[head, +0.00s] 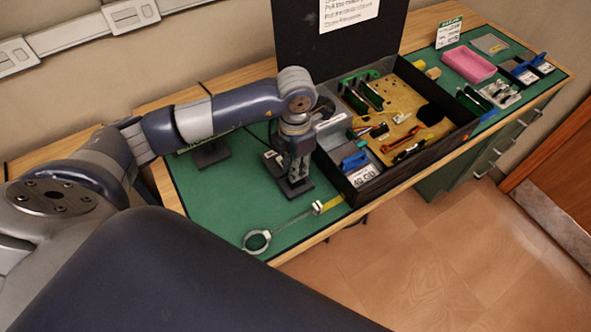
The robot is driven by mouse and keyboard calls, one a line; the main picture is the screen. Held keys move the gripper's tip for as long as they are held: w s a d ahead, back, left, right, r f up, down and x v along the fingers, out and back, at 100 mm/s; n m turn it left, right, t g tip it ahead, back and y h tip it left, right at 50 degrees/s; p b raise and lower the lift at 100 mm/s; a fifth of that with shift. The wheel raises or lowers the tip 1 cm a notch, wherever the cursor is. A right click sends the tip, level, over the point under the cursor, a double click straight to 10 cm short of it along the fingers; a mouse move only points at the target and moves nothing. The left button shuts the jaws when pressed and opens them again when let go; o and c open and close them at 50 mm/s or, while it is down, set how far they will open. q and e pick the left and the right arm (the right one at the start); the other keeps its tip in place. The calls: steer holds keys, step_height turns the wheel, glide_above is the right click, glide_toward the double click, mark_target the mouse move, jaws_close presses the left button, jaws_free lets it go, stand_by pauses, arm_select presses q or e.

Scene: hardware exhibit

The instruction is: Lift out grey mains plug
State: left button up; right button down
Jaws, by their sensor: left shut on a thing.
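My left gripper (297,177) points straight down just left of the open black box (400,175), above a dark flat base (296,189) on the green mat. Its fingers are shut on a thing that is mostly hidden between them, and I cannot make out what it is. I cannot pick out the grey mains plug for sure in this view. The box holds a tan board (402,100) with several small tools and parts, and a blue item (354,160) lies in its near left compartment. My right gripper is not in view.
A ring-shaped magnifier (257,241) lies on the green mat (225,205) near the front edge. A dark stand (210,154) is behind my arm. The box's raised lid (300,45) stands behind it. A pink tray (468,64) and small parts are at the right.

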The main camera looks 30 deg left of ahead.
arm_select(q)
steer(key=shift+s+d+r+b, duration=0.2)
steer(key=shift+s+r+b, duration=0.05)
steer(key=shift+r, duration=0.2)
steer(key=shift+s+d+r+b, duration=0.2)
steer(key=shift+s+r+b, duration=0.05)
steer(key=shift+r, duration=0.15)
steer(key=s+d+r+b, duration=0.1)
steer(key=s+d+b, duration=0.2)
steer(key=s+d, duration=0.5)
steer(key=shift+s+d+r, duration=0.3)
steer(key=shift+s+r, duration=0.05)
steer(key=shift+s, duration=1.65)
